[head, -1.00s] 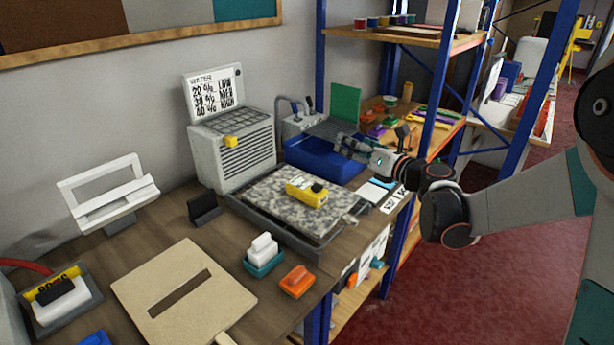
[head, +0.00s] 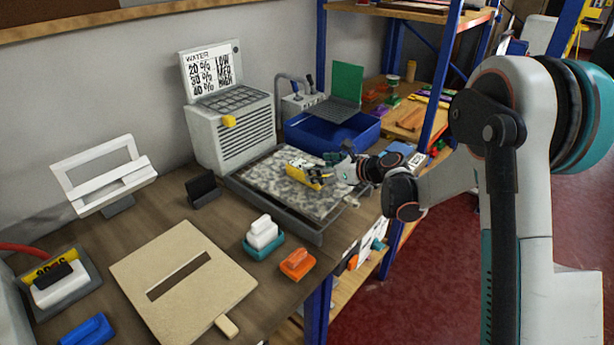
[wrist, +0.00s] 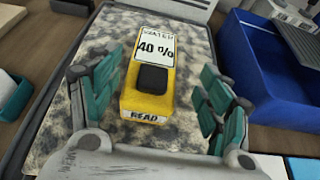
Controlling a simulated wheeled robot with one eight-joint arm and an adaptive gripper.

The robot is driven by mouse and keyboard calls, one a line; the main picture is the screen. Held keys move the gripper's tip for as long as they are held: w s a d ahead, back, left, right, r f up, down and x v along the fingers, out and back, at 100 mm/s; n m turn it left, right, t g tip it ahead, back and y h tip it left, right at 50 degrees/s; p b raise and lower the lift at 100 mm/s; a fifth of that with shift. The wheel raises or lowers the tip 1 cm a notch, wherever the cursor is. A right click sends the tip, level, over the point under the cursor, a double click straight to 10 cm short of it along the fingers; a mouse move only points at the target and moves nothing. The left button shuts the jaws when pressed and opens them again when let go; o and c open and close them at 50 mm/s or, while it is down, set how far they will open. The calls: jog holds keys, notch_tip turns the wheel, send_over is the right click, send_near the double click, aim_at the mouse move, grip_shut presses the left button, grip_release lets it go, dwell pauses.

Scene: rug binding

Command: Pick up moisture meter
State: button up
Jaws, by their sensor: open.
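The moisture meter is a yellow box (head: 307,173) lying on the speckled slab in the grey tray. In the wrist view the meter (wrist: 150,85) shows a white label reading 40 %, a black button and the word READ. My gripper (head: 335,168) is at the meter's right end in the head view and partly covers it. In the wrist view my gripper (wrist: 160,92) is open, with one teal-padded finger on each side of the meter.
The speckled slab (head: 270,183) sits in a grey tray (head: 275,222). A blue bin (head: 300,137) stands behind it. A grey vented unit (head: 215,150) is at the back left. A white-handled teal block (head: 262,242) and an orange block (head: 297,264) lie in front.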

jog(key=b+x, duration=0.1)
jog(key=x, duration=0.1)
jog(key=b+x, duration=0.1)
jog(key=x, duration=0.2)
jog(key=shift+s+a+f, duration=0.15)
jog(key=shift+a+f, duration=0.1)
jog(key=shift+a, duration=0.15)
jog(key=shift+r, duration=0.1)
jog(key=c, duration=1.4)
